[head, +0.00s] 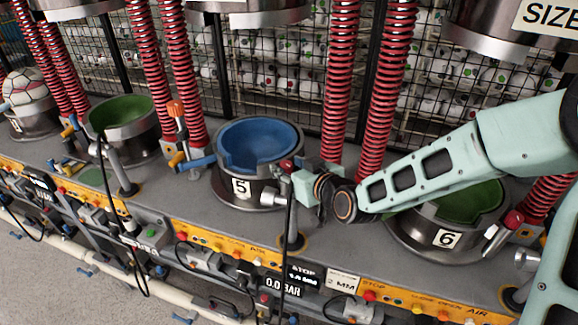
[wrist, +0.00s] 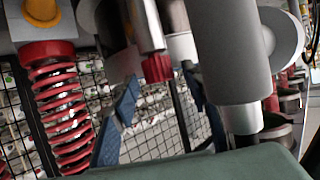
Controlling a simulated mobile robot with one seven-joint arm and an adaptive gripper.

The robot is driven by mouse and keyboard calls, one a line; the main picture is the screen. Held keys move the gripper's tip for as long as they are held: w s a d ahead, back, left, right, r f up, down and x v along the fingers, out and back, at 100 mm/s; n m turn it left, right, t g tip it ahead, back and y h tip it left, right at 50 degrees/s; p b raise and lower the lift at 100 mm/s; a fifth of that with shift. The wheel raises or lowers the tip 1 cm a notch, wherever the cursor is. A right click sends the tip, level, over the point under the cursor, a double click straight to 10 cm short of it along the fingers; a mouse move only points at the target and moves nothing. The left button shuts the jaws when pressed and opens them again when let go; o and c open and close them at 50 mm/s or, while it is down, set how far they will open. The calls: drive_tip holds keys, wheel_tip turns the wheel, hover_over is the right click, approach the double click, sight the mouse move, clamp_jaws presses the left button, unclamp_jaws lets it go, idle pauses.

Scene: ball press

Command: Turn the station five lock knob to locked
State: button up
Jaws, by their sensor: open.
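Station five is a steel cup with a blue bowl (head: 258,143) and a "5" label (head: 241,187). A red-ended knob (head: 287,166) stands at the cup's right side, in front of my gripper (head: 290,184); I take it for the lock knob. In the wrist view a ribbed red knob (wrist: 158,68) on a metal cylinder shows near the middle. My gripper (wrist: 162,88) is open there, its blue fingers on either side of the knob's line. I cannot tell whether either finger touches it. No lock marking is readable.
Station six (head: 446,239), with a green bowl, lies under my arm at the right. Red springs (head: 340,80) rise behind the cups. A blue lever (head: 195,163) sticks out left of station five. An orange control strip (head: 225,242) runs along the front edge.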

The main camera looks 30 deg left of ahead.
drive_tip(key=shift+c, duration=0.3)
clamp_jaws()
drive_tip(key=shift+s+a+f+m+t+h+b, duration=0.15)
drive_tip(key=shift+m+t+h+b, duration=0.2)
drive_tip(key=shift+b, duration=1.3)
drive_tip(key=m+t+h+b, duration=0.2)
drive_tip(key=b, duration=0.1)
drive_tip(key=shift+s+a+m, duration=0.2)
drive_tip(key=shift+m, duration=0.05)
drive_tip(key=shift+a+r+m+t+h, duration=0.1)
drive_tip(key=shift+r+m+t+h, duration=0.15)
drive_tip(key=shift+m+t+h, duration=0.55)
drive_tip(key=shift+m+h+p, duration=0.75)
drive_tip(key=shift+m+h, duration=0.25)
drive_tip(key=shift+h, duration=0.05)
drive_tip(key=shift+f+m+t+h, duration=0.1)
drive_tip(key=shift+m+t+h, duration=0.25)
drive_tip(key=shift+m+h, duration=0.05)
